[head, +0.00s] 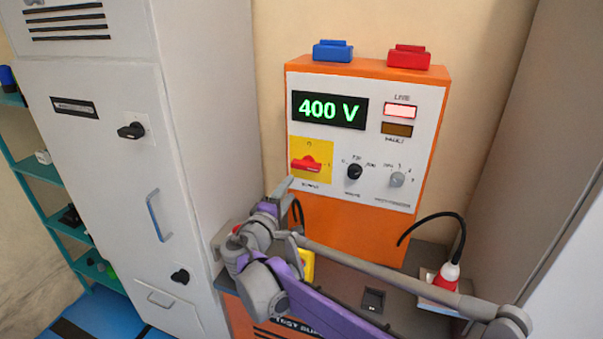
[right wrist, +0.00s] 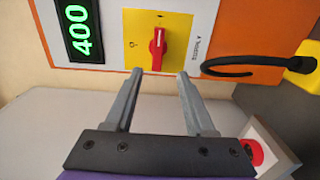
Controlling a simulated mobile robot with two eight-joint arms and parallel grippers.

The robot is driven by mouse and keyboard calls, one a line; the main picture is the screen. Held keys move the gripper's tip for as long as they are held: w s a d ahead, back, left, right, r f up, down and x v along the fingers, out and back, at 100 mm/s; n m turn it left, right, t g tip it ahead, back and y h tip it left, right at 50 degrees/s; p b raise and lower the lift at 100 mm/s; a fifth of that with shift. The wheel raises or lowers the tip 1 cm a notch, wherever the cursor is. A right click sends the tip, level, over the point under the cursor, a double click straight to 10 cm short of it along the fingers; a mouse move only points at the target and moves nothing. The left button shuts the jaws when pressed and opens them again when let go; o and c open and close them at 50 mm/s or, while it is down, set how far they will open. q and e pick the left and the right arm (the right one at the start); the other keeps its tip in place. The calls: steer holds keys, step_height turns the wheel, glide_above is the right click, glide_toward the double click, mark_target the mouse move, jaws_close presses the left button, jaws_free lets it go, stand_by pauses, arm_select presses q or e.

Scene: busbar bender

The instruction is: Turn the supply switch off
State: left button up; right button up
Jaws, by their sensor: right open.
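The supply switch is a red rotary handle (head: 308,163) on a yellow plate on the orange and white panel. Its handle lies sideways in the head view. In the right wrist view, which is turned, the red handle (right wrist: 157,46) stands upright in the picture. My right gripper (right wrist: 161,75) is open and empty, its two fingers pointing at the yellow plate. The handle lies beyond the fingertips, between their lines. In the head view the right gripper (head: 287,184) is just below and left of the switch. My left gripper is not in view.
The display (head: 330,109) reads 400 V and the LIVE lamp (head: 400,111) is lit. Two knobs sit right of the switch. A grey cabinet (head: 100,170) stands close on the left. A black cable (head: 438,217) runs to a red and white plug on the right.

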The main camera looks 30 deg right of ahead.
mark_target(305, 168)
steer(key=x, duration=0.7)
steer(key=p+x, duration=0.1)
steer(key=x, duration=0.2)
steer(key=shift+w+d+r, duration=0.15)
steer(key=shift+d+r, duration=0.1)
steer(key=shift+d, duration=0.05)
jaws_close()
